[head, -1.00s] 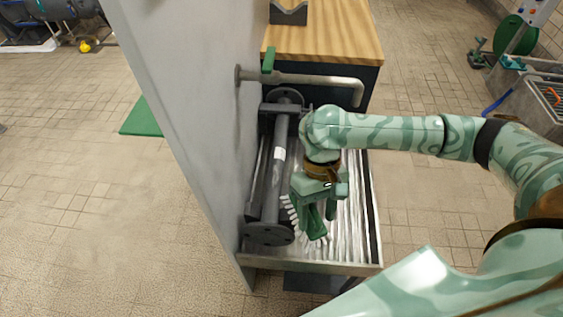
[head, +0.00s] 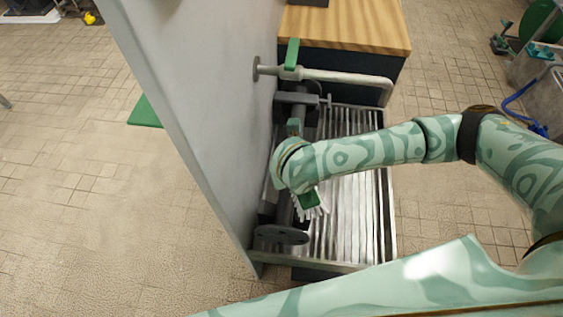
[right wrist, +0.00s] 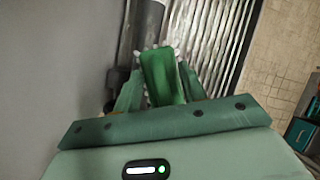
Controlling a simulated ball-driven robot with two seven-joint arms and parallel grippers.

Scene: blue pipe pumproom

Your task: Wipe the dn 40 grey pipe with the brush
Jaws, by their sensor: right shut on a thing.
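The grey pipe (head: 285,212) lies in the sink tray along the wall, with a round flange (head: 282,235) at its near end. My right wrist covers its middle in the head view. The brush (head: 309,199) has a green back and white bristles and shows just below and right of my wrist, close to the pipe. In the right wrist view my right gripper (right wrist: 160,70) is shut on the green brush (right wrist: 163,82). The pipe (right wrist: 146,28) runs ahead there. Whether the bristles touch it is hidden. My left gripper is out of view.
The ribbed metal tray (head: 345,215) is bare right of the pipe. A bent tap pipe (head: 350,79) with a green lever (head: 291,54) crosses its far end. A grey wall (head: 200,100) stands close on the left. A wooden worktop (head: 350,25) lies behind.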

